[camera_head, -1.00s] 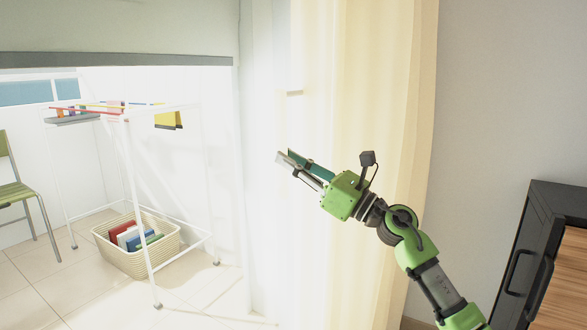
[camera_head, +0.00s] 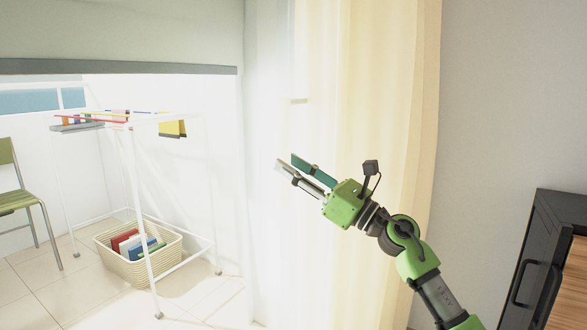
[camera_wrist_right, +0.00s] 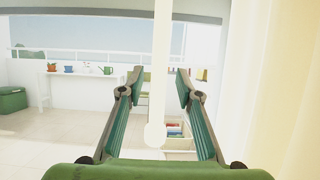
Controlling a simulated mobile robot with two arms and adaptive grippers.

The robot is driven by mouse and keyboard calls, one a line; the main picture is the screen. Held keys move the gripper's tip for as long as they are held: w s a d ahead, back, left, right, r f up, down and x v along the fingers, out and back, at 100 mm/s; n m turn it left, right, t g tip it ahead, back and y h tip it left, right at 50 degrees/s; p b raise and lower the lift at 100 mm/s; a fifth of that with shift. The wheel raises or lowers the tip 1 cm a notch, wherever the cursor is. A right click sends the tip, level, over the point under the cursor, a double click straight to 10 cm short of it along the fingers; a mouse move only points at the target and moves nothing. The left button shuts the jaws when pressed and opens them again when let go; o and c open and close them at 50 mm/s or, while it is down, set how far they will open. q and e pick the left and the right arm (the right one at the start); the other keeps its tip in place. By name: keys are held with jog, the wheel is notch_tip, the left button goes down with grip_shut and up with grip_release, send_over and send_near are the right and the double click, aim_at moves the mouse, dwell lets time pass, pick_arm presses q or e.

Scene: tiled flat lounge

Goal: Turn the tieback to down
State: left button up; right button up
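My right gripper (camera_head: 286,160) is in front of the pale curtain (camera_head: 385,120), with its fingers pointing up and left. In the right wrist view its two green fingers (camera_wrist_right: 158,73) stand apart. A white upright bar with a rounded lower end (camera_wrist_right: 155,132) shows between them; it looks like the tieback. I cannot tell its depth or whether a finger touches it. In the head view the tieback does not stand out from the bright wall and curtain. My left gripper is not in view.
A white drying rack (camera_head: 135,190) stands at left, with a wicker basket (camera_head: 130,265) beneath it. A green chair (camera_head: 15,195) is at the far left. A black cabinet (camera_head: 530,260) is at right. Tiled floor lies open at lower left.

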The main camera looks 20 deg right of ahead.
jog(key=v, duration=1.2)
jog(key=shift+f, duration=0.1)
dwell(0.4)
